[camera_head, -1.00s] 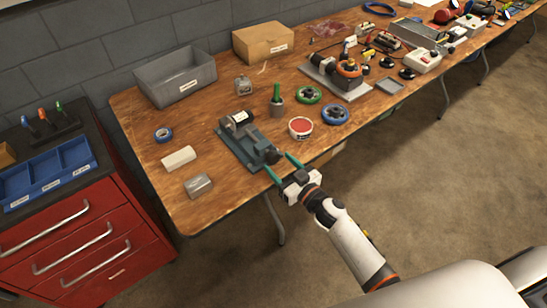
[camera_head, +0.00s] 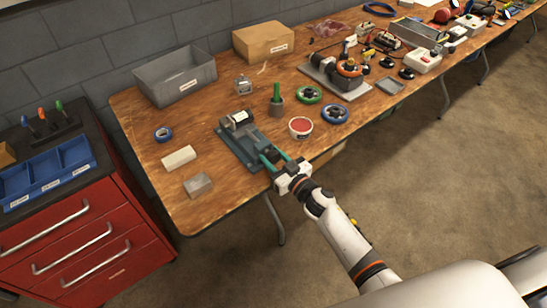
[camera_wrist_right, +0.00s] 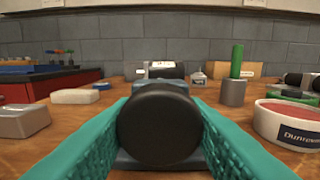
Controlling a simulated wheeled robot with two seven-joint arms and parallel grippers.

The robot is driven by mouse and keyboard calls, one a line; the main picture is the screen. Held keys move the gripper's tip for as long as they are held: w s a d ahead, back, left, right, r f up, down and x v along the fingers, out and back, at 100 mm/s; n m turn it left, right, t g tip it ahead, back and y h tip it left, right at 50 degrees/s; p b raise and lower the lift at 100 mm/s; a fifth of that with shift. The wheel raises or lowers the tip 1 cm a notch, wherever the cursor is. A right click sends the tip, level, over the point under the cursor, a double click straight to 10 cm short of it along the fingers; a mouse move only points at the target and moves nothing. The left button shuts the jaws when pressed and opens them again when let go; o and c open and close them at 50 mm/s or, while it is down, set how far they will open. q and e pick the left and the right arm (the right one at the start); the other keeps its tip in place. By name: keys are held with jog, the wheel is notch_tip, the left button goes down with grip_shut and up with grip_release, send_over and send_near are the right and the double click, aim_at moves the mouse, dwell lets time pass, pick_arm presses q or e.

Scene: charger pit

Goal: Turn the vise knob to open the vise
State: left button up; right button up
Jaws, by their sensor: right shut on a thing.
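The vise (camera_head: 240,146) is a blue-grey tool near the front edge of the wooden bench, with a white and black cylindrical piece (camera_head: 237,120) at its far end. Its black round knob (camera_wrist_right: 159,124) faces the right wrist camera. My right gripper (camera_head: 272,159) has its green fingers on both sides of the knob, shut on it. The right wrist view shows one finger against each side of the knob. The knob hides much of the vise body there. My left gripper is not in view.
A red-filled tub (camera_head: 300,127), a grey cup with a green handle (camera_head: 276,105) and green and blue handwheels stand right of the vise. A white block (camera_head: 179,158) and a metal box (camera_head: 198,185) lie left. A grey bin (camera_head: 176,79) stands behind.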

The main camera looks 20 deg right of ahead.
jog(key=shift+n, duration=0.4)
